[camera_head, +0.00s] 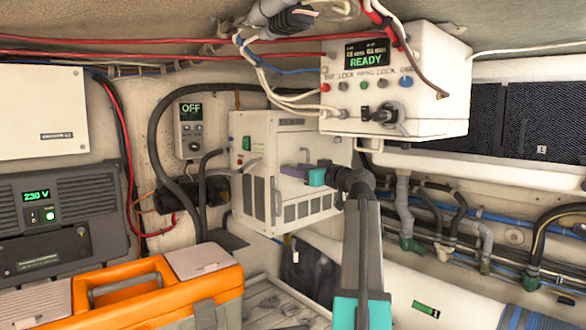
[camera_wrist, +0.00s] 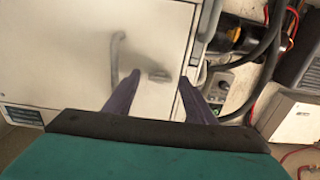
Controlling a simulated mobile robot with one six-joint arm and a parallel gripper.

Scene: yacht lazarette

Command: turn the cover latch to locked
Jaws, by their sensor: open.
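A white cabinet (camera_head: 262,160) stands in the middle of the head view, with a vented front and a vertical grey handle (camera_head: 276,203). My gripper (camera_head: 290,170) is open in front of the cabinet. In the head view my gripper hides part of the cabinet front.
A white control box reading READY (camera_head: 395,85) overhangs the cabinet at upper right. A grey OFF panel (camera_head: 190,130) and black hoses are to the left. An orange toolbox (camera_head: 140,290) stands in front at lower left. Pipes (camera_head: 405,215) line the right wall.

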